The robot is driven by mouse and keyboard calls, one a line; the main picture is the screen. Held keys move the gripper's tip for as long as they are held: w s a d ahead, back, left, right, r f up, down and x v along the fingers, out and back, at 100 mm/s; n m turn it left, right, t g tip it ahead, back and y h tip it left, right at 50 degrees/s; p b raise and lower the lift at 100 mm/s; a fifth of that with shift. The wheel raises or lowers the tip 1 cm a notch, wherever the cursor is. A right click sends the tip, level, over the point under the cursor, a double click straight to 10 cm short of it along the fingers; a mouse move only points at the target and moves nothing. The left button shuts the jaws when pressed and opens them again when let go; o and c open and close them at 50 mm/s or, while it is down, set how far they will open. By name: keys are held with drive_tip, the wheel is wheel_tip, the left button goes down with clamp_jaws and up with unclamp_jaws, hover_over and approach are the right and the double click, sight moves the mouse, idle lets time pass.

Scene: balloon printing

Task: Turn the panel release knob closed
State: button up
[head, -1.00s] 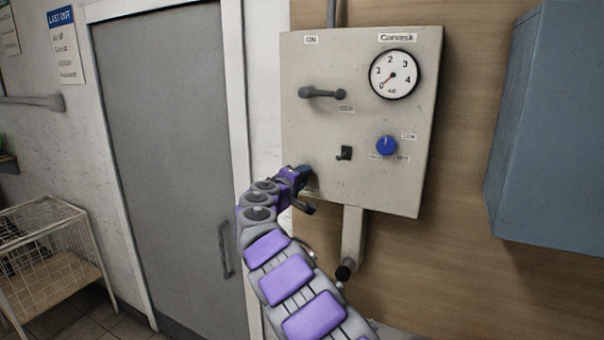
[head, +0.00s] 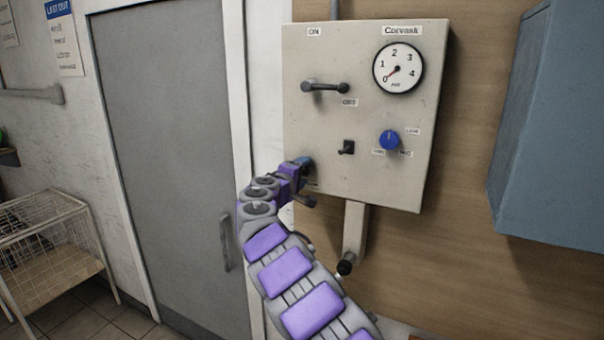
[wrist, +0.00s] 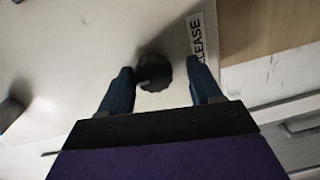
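The panel release knob (wrist: 154,72) is a dark, round, ridged knob in the wrist view, beside a label (wrist: 197,38) that reads "…LEASE". My gripper (wrist: 160,67) is open, with one blue finger on each side of the knob and visible gaps between. I cannot tell how deep the fingertips reach along the knob. In the head view, my gripper (head: 303,164) is at the lower left of the beige control panel (head: 385,185), and it hides most of the knob there.
The panel also carries a lever (head: 325,87), a gauge (head: 398,67), a black switch (head: 346,147) and a blue knob (head: 389,139). A blue-grey cabinet (head: 550,130) is at right. A grey door (head: 175,150) and a wire cage (head: 50,240) are at left.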

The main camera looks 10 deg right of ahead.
drive_tip(key=shift+s+r, duration=0.15)
drive_tip(key=shift+s, duration=0.05)
drive_tip(key=b+v, duration=0.1)
drive_tip(key=v, duration=1.6)
drive_tip(key=shift+a, duration=0.25)
drive_tip(key=s+d+f+m+g+h+b, duration=0.1)
drive_tip(key=s+d+m+g, duration=0.2)
drive_tip(key=d, duration=0.4)
drive_tip(key=s+d+m+g+h+b, duration=0.1)
drive_tip(key=s+d+m+g+b, duration=0.1)
drive_tip(key=s+d, duration=0.45)
drive_tip(key=s+d+f+m+g+y+b, duration=0.1)
drive_tip(key=s+d+f+m+g+y, duration=0.15)
drive_tip(key=s+d+f, duration=0.45)
drive_tip(key=s+d+f+m+g+y+b, duration=0.15)
drive_tip(key=s+d+f+g, duration=0.25)
drive_tip(key=s, duration=0.5)
drive_tip(key=s+a+f+g+y+b, duration=0.1)
drive_tip(key=s+a+f, duration=0.3)
drive_tip(key=s, duration=0.5)
drive_tip(key=s+a+f+g+y+b, duration=0.1)
drive_tip(key=s+a+f+y, duration=0.3)
drive_tip(key=s+f, duration=0.5)
drive_tip(key=s+a+f+g+y+b, duration=0.2)
drive_tip(key=s+a+f+y, duration=0.1)
drive_tip(key=s+a+f, duration=0.3)
drive_tip(key=s, duration=0.2)
drive_tip(key=shift+s+f, duration=0.4)
